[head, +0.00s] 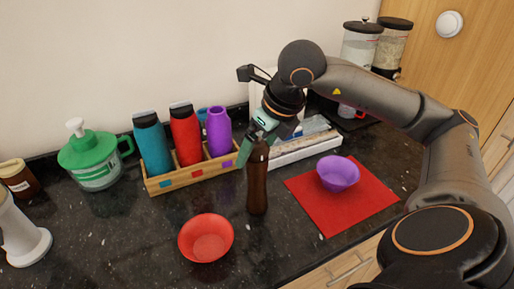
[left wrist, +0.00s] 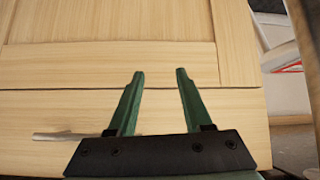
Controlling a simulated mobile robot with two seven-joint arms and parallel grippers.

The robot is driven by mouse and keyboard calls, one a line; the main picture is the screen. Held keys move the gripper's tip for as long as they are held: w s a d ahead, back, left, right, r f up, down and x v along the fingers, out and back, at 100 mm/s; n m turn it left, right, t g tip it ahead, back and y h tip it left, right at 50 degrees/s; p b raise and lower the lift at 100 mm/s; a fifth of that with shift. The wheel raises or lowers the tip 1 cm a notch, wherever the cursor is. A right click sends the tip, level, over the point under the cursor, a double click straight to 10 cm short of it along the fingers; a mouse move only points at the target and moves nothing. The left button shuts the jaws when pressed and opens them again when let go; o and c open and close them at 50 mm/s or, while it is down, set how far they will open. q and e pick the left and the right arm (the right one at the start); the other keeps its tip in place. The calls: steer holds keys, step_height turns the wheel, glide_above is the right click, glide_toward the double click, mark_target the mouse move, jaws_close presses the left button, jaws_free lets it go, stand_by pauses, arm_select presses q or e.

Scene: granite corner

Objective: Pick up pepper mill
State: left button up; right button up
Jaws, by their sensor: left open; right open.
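The pepper mill (head: 258,185) is a tall dark-brown cylinder that stands upright on the black granite counter, near the middle of the head view. My right gripper (head: 252,150) reaches down from above at the mill's top, with its green fingers open. One finger shows to the left of the mill's head; the other is partly hidden, so I cannot tell whether the fingers touch the mill. My left gripper (left wrist: 158,100) is open and empty in the left wrist view, in front of a light wooden cabinet front.
A red bowl (head: 206,238) sits left of the mill. A wooden crate (head: 166,184) with several bottles stands behind it. A purple bowl (head: 338,173) is on a red mat (head: 336,218) to the right. A green jug (head: 92,160) stands left. A drawer handle (left wrist: 66,135) shows near my left gripper.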

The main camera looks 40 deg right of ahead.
steer(key=shift+w+f, duration=0.2)
steer(key=shift+f, duration=0.4)
jaws_close()
stand_by(0.4)
